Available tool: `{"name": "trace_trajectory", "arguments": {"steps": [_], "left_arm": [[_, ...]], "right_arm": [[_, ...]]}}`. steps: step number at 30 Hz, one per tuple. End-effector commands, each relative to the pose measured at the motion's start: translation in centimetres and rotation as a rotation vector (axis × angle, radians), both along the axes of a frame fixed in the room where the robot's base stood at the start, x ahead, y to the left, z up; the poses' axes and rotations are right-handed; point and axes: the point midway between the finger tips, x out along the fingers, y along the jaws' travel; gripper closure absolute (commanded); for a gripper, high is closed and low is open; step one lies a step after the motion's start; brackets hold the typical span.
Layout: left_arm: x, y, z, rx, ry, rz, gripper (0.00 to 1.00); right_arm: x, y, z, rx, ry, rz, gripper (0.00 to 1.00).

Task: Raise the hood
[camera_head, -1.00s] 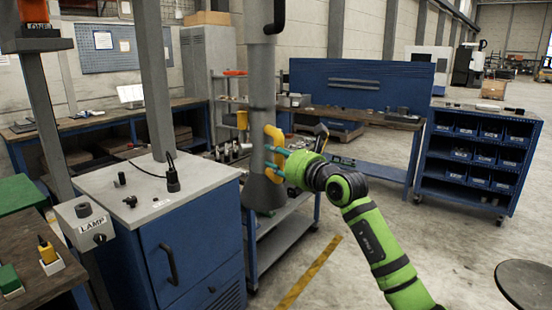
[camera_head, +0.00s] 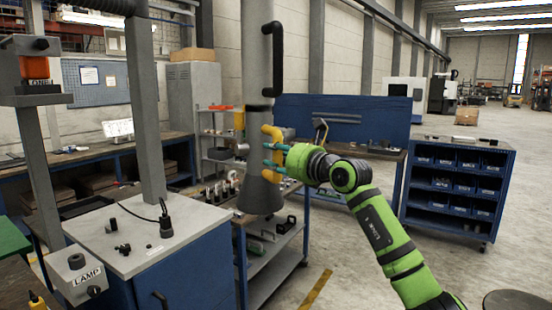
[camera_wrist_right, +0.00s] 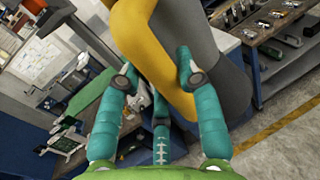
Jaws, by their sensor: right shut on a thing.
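The hood (camera_head: 261,198) is a dark grey cone at the lower end of a vertical grey tube (camera_head: 259,50). It hangs above the floor, right of the blue cabinet. A yellow handle (camera_head: 278,137) is fixed to its side. My right gripper (camera_head: 274,159) reaches in from the right and is shut on this handle. In the right wrist view the teal fingers lie on both sides of the yellow handle (camera_wrist_right: 150,50), with the grey hood (camera_wrist_right: 220,60) just behind it. My left gripper is not in view.
A blue cabinet with a light grey top (camera_head: 150,235) stands at the left, with a LAMP box (camera_head: 82,277) in front. A tool cart (camera_head: 275,265) stands behind the hood. A black handle (camera_head: 276,60) sits higher on the tube. Open floor lies at the right.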

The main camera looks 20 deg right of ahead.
Motion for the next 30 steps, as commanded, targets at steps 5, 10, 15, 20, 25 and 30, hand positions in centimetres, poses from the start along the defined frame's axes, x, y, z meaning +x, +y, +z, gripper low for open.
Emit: {"name": "trace_trajectory", "arguments": {"steps": [5, 10, 15, 20, 25, 30], "left_arm": [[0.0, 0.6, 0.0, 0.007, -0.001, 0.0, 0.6], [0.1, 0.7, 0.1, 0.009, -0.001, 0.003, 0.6], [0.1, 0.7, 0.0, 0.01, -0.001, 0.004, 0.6], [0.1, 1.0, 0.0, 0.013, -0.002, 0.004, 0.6], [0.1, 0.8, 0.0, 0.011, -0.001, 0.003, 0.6], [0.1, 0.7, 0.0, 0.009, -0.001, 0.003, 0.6]], "right_arm": [[-0.2, -0.3, 1.0, 0.006, -0.02, -0.005, 1.0], [-0.2, -0.3, 0.9, 0.006, -0.018, -0.004, 0.4], [-0.1, -0.2, 0.6, 0.004, -0.013, -0.004, 0.4], [-0.3, -0.3, 0.5, 0.003, -0.011, -0.003, 0.4], [-1.8, -0.9, 0.4, 0.001, -0.01, -0.004, 0.4], [-4.8, -2.0, 0.4, -0.002, -0.011, -0.006, 0.4]]}}
